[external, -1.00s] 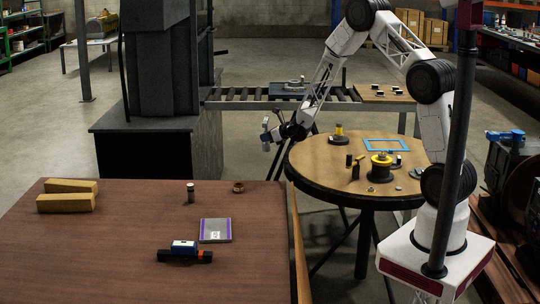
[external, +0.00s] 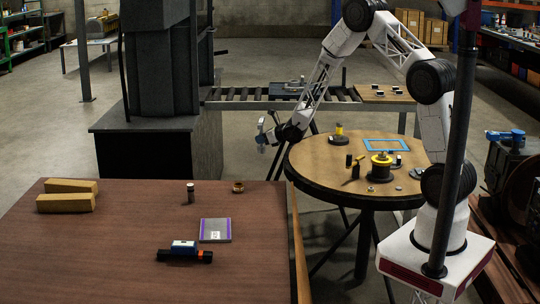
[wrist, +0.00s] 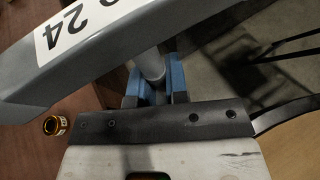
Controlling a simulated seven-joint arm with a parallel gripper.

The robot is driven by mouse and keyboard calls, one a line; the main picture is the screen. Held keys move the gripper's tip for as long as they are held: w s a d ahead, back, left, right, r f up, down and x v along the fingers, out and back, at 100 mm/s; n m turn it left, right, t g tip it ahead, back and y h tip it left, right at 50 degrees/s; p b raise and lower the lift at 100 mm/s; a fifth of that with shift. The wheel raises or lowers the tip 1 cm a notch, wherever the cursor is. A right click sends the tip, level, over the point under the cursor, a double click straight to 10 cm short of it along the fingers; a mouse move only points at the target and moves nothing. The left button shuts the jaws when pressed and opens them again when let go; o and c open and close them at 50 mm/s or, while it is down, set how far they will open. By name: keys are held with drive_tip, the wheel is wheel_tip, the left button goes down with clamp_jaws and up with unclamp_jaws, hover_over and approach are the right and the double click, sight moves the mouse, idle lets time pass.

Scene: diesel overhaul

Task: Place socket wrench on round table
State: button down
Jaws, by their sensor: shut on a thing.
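My gripper (external: 272,137) is in the air just left of the round table (external: 318,158), beyond the far edge of the brown table. In the wrist view its blue-padded fingers (wrist: 155,80) are shut on a grey cylindrical part of the socket wrench (wrist: 95,60). The wrench's long grey body, with a white label reading "24", crosses the upper left of that view. In the external view the wrench (external: 261,131) is small and hangs roughly upright at the gripper. Its far ends are cut off in the wrist view.
The round table holds a yellow-and-black spool (external: 381,168), a blue frame (external: 385,145) and several small dark parts; its front left is bare. A roller conveyor (external: 250,100) stands behind.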

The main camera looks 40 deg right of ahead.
drive_tip(key=s+a+n+g+y, duration=0.2)
drive_tip(key=s+a+n+y, duration=0.15)
drive_tip(key=a, duration=1.35)
drive_tip(key=s+a+n+g+y, duration=0.3)
drive_tip(key=a+n, duration=0.1)
drive_tip(key=a, duration=1.3)
drive_tip(key=s+a+f+n+g+y, duration=0.1)
drive_tip(key=s+a+n+g, duration=0.2)
drive_tip(key=s+a, duration=0.7)
drive_tip(key=s+a+f+n+g+y, duration=0.1)
drive_tip(key=s+a+n+g, duration=0.3)
drive_tip(key=s+a, duration=0.6)
drive_tip(key=a+g+y, duration=0.1)
drive_tip(key=a, duration=0.7)
drive_tip(key=shift+s, duration=0.35)
drive_tip(key=shift+w, duration=0.1)
drive_tip(key=w+a+f, duration=0.1)
drive_tip(key=w+a, duration=1)
drive_tip(key=shift+w+f, duration=0.15)
drive_tip(key=shift+f, duration=0.1)
drive_tip(key=shift+a, duration=0.1)
